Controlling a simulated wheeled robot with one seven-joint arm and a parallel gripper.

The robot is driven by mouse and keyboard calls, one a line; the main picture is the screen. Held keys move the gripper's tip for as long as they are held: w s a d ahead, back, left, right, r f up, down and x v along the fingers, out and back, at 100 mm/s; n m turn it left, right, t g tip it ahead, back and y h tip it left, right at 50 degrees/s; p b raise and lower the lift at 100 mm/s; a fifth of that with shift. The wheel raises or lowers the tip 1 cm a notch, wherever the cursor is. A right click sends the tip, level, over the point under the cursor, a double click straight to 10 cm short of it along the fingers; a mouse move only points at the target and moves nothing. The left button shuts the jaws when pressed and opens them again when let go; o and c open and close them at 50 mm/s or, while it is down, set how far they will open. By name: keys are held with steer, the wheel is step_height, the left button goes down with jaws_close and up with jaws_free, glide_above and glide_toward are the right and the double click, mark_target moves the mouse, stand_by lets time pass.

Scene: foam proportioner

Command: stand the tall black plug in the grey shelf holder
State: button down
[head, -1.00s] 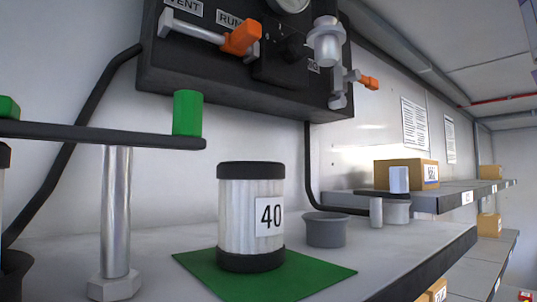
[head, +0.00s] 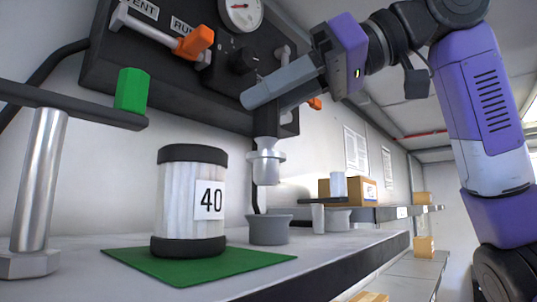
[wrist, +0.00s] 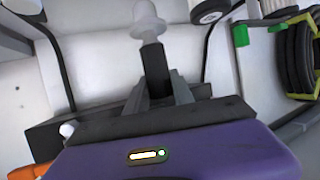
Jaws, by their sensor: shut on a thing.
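The plug in my gripper has a black stem (head: 266,122) above a silver flanged body (head: 265,170). My gripper (head: 262,100) is purple with grey fingers, at the upper middle in the head view, and is shut on the black stem. The plug hangs roughly upright with its silver end down. In the wrist view the black stem (wrist: 153,62) rises from between the fingertips (wrist: 157,92) to the pale flange. A grey cup-like holder (head: 268,230) stands on the shelf below the plug, with a visible gap between. Its inside is hidden.
A white cylinder (head: 189,200) labelled 40 stands on a green mat (head: 140,262) left of the holder. A dark bar (head: 60,102) with a green block (head: 131,90) is farther left. A wall panel (head: 110,65) is behind. A second grey cup (head: 338,221) and box (head: 365,191) are beyond.

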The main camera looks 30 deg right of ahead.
mark_target(279, 128)
steer(key=shift+f+b, duration=2.05)
steer(key=shift+f, duration=0.3)
steer(key=shift+r, duration=0.1)
steer(key=c, duration=1.1)
jaws_free()
steer(key=shift+s, duration=0.1)
steer(key=b+v, duration=0.1)
steer(key=v, duration=1.1)
